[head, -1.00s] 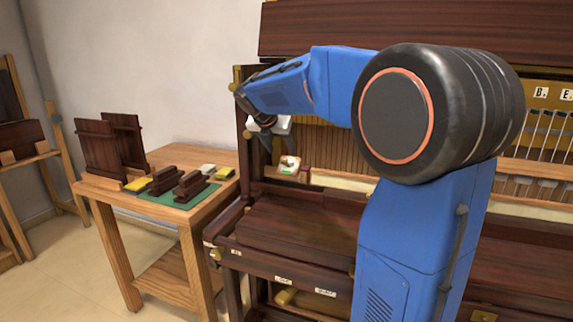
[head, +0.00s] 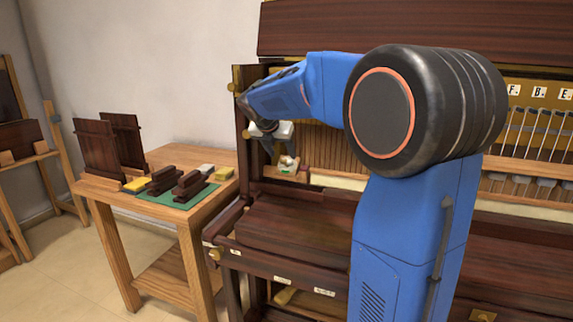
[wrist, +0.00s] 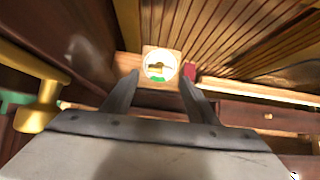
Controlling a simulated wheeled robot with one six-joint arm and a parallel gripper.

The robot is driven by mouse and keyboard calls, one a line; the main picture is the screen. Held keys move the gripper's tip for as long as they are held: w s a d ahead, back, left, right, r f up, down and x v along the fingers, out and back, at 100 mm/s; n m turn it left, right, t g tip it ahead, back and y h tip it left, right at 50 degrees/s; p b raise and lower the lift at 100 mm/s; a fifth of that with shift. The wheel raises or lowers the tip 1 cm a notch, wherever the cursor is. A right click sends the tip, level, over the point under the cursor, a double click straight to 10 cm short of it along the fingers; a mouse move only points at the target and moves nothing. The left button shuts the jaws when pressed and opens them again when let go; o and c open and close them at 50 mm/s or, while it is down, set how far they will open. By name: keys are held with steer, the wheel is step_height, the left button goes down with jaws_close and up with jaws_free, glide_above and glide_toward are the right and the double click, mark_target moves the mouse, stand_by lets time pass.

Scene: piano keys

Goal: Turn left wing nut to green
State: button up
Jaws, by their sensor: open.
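The left wing nut (wrist: 158,68) is a small brass piece on a round white dial, with a green mark at the dial's lower edge in the wrist view. The dial sits on a wooden block (wrist: 129,66). In the head view the white dial (head: 288,162) with its green patch shows at the piano's left end. My gripper (wrist: 160,88) is open, its two dark fingers on either side of and short of the dial, with nothing between them. In the head view my gripper (head: 275,150) hangs just above and left of the dial.
A red block (wrist: 190,69) stands right of the dial. A brass knob (wrist: 38,105) is at the left in the wrist view. A wooden side table (head: 195,225) holds dark blocks on a green mat (head: 180,209). The wooden piano shelf (head: 290,222) is clear.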

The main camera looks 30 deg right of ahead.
mark_target(286, 161)
steer(key=shift+x, duration=3.3)
steer(key=shift+s+a+r, duration=0.25)
steer(key=shift+a+r, duration=0.1)
steer(key=shift+r, duration=0.1)
steer(key=c, duration=0.8)
